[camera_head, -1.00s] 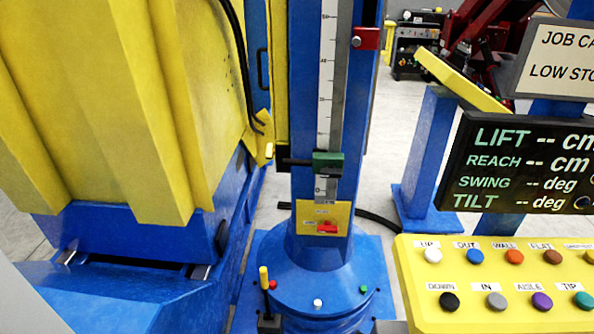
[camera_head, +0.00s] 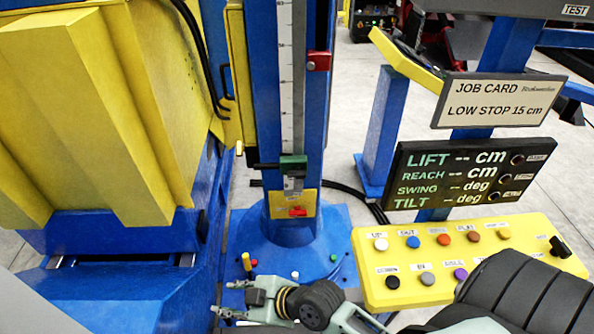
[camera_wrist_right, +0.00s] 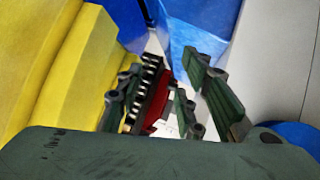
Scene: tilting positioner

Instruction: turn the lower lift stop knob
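The lower lift stop is a dark green block (camera_head: 293,164) low on the column's scale in the head view. A dark knob or rod (camera_head: 265,166) sticks out from its left side. My right gripper (camera_head: 228,298) is in front of the column foot at the bottom, below the green block and apart from it. Its two fingers point left, spread apart with nothing between them. The fingers also look open in the right wrist view (camera_wrist_right: 160,66). The green block cannot be made out there with certainty. My left gripper is not in view.
A red upper stop (camera_head: 319,61) sits higher on the blue column. A yellow button panel (camera_head: 400,289) and a dark readout board (camera_head: 470,170) stand right. The job card (camera_head: 497,101) reads "LOW STOP 15 cm". The large yellow body (camera_head: 90,100) is close on the left.

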